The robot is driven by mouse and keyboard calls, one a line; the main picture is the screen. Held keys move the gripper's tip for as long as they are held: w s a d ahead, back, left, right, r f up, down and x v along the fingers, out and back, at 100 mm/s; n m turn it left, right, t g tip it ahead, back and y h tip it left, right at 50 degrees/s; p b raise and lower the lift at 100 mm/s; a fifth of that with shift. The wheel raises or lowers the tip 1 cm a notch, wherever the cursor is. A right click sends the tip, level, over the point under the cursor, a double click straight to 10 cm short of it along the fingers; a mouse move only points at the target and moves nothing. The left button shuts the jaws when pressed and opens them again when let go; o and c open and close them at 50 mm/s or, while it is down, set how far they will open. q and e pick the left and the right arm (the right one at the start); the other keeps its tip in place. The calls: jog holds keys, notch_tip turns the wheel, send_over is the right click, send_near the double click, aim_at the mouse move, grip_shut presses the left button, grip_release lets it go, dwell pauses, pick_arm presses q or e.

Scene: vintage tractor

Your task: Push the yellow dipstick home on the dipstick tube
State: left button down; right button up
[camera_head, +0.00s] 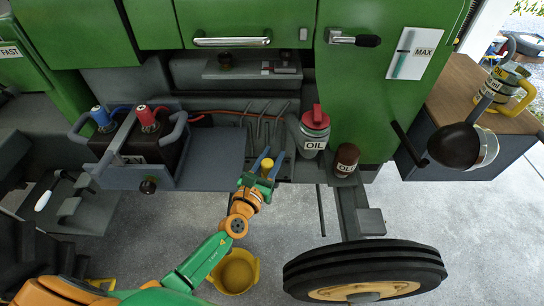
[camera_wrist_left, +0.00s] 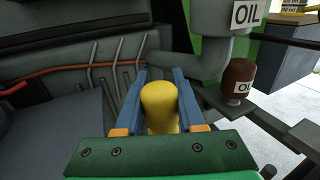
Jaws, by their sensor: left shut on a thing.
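The yellow dipstick (camera_head: 266,164) has a rounded yellow top and sits between the fingers of my left gripper (camera_head: 263,170). In the left wrist view the same yellow dipstick (camera_wrist_left: 160,104) stands between the two blue fingers of my left gripper (camera_wrist_left: 160,100), which is shut on it. The dipstick tube cannot be made out; the gripper and the dipstick's top hide what is below. I cannot tell how far the dipstick is seated. My right gripper is not in view.
A grey filler with a red cap labelled OIL (camera_head: 314,134) and a brown oil filter (camera_head: 346,160) stand just right of the gripper. The battery (camera_head: 140,150) sits in a tray at left. A yellow bucket (camera_head: 236,272) is on the floor below my arm, near the front wheel (camera_head: 364,270).

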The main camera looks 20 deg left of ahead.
pick_arm(q)
jog(key=shift+f, duration=0.2)
jog(key=shift+c, duration=2.2)
grip_release()
jog(key=shift+r, duration=0.1)
